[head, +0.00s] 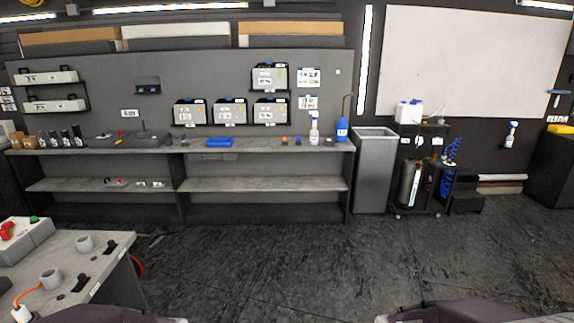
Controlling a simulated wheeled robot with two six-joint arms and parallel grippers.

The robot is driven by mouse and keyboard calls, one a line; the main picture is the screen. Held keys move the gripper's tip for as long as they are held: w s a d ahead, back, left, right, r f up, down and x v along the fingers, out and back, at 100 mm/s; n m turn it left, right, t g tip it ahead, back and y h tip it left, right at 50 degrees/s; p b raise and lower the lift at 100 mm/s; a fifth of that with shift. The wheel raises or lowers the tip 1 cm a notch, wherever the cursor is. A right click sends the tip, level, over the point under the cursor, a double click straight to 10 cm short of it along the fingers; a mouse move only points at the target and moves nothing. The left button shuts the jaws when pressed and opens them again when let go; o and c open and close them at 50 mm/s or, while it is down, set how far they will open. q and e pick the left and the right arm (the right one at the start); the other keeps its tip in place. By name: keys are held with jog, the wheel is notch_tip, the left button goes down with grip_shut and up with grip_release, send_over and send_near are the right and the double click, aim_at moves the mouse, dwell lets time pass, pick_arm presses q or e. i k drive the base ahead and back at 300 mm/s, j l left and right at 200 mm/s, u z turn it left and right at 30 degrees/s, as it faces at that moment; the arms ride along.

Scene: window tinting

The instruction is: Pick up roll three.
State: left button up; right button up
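No roll can be read as number three from here. Long tan and white pieces lie along the top of the grey wall panel: a tan one at the left (70,36), a white one in the middle (175,31) and a tan one at the right (290,29). I cannot tell whether these are rolls. Several grey boxes with small labels hang on the panel, such as the lower left one (189,113) and the upper one (268,77). The labels are too small to read. Neither gripper shows; only dark parts of my own arms show at the bottom edge.
A long grey workbench (270,147) with a lower shelf runs along the wall, holding bottles and a blue cloth (219,142). A grey bin (374,175) and a black cart (418,205) stand right of it. A table (110,270) is near left. The middle floor is clear.

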aim_at(66, 138)
jog(key=i+j, duration=0.1)
jog(key=i, duration=1.9)
jog(key=i+j+z, duration=0.1)
jog(key=i, duration=0.9)
jog(key=i+j+z, duration=0.2)
jog(key=i, duration=0.2)
jog(key=i+j+z, duration=0.2)
jog(key=i+j+u, duration=0.1)
jog(key=u, duration=2.45)
jog(key=i+l, duration=0.05)
jog(key=l, duration=0.05)
